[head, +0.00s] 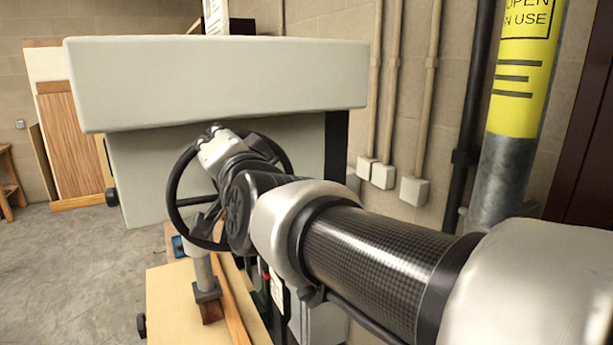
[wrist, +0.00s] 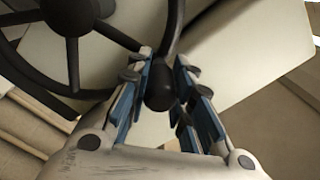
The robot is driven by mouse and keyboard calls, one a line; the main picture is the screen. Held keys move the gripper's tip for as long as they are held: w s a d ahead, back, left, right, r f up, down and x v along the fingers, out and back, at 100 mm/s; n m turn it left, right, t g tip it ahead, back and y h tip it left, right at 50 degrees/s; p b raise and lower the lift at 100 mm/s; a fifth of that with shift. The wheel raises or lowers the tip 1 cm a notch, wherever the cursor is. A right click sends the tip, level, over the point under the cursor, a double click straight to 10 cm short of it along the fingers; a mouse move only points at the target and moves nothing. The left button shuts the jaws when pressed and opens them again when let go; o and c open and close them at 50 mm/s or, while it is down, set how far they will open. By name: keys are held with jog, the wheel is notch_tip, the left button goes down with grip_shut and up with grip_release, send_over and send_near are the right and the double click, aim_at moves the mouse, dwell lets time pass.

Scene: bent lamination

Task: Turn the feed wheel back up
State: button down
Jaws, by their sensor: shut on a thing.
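The feed wheel (head: 172,196) is a black spoked handwheel on the front of a pale grey machine. My arm covers much of its middle and right side in the head view. In the wrist view the wheel's hub and spokes (wrist: 72,50) fill the upper left. A dark rounded knob (wrist: 161,92) sits at the end of a dark curved piece beside the wheel. My gripper (wrist: 165,75) has a finger on each side of this knob and is shut on it. In the head view the fingertips are hidden behind the wrist.
The pale machine housing (head: 215,80) stands right behind the wheel. Below it are a light wooden table (head: 178,300) and a metal post (head: 203,270) on a wooden block. Conduits and a pipe with a yellow label (head: 520,60) run up the wall at right. The floor at left is open.

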jog(key=shift+w+d+r+m+b, duration=0.1)
jog(key=shift+w+d+m+b, duration=0.55)
jog(key=shift+b, duration=1)
jog(key=shift+w+d+f+m+b, duration=0.1)
jog(key=shift+w+d+m+b, duration=0.15)
jog(key=shift+d+m+b, duration=1.05)
jog(key=shift+w+d+r+m+b, duration=0.15)
jog(key=shift+w+m+b, duration=0.35)
jog(key=shift+b, duration=1.5)
